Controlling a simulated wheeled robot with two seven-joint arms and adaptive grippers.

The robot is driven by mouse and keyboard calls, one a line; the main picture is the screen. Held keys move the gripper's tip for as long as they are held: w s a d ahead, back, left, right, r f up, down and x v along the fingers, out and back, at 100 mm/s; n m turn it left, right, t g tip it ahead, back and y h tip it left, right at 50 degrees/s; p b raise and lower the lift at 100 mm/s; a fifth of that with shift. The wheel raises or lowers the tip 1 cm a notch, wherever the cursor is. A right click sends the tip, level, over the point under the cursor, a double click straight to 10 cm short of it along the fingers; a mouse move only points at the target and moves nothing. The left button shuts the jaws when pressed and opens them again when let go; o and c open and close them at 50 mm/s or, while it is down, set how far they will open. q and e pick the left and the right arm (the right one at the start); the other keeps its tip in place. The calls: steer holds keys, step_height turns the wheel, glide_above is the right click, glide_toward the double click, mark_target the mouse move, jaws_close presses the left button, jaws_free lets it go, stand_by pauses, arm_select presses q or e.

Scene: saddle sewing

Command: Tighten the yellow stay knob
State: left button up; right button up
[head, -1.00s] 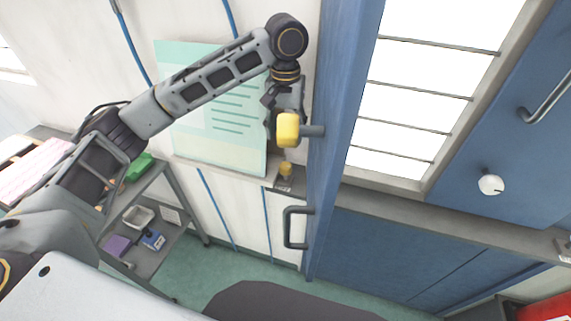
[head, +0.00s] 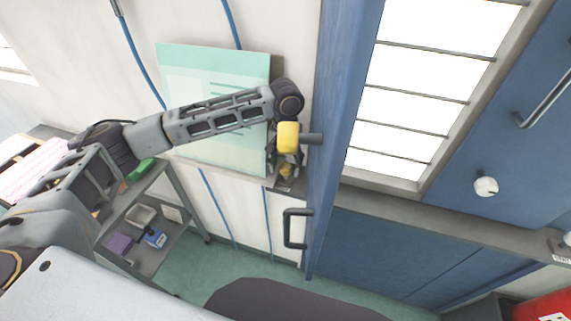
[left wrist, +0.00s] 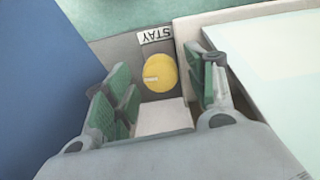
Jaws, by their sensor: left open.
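The yellow stay knob (left wrist: 160,73) is a round knob with a pale mark on its face. It sits on a grey plate beside a label reading STAY (left wrist: 156,35) in the left wrist view. In the head view the knob (head: 286,170) shows small and partly hidden by my gripper. My left gripper (left wrist: 165,88) is open, its green-padded fingers on either side of the knob in the picture. In the head view the left gripper (head: 285,158) points down over the knob; I cannot tell whether it touches. My right gripper is not in view.
A bigger yellow knob on a grey stem (head: 288,138) juts from the blue door (head: 335,150) in front of my left gripper. A dark door handle (head: 296,228) is below. A pale green poster (head: 210,120) hangs behind my arm. A grey shelf cart (head: 150,250) stands lower left.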

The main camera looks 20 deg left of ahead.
arm_select(q)
steer(key=shift+f, duration=0.45)
steer(key=c, duration=1)
steer(key=shift+c, duration=0.2)
steer(key=shift+m, duration=0.5)
steer(key=m, duration=0.5)
steer(key=shift+m, duration=3.1)
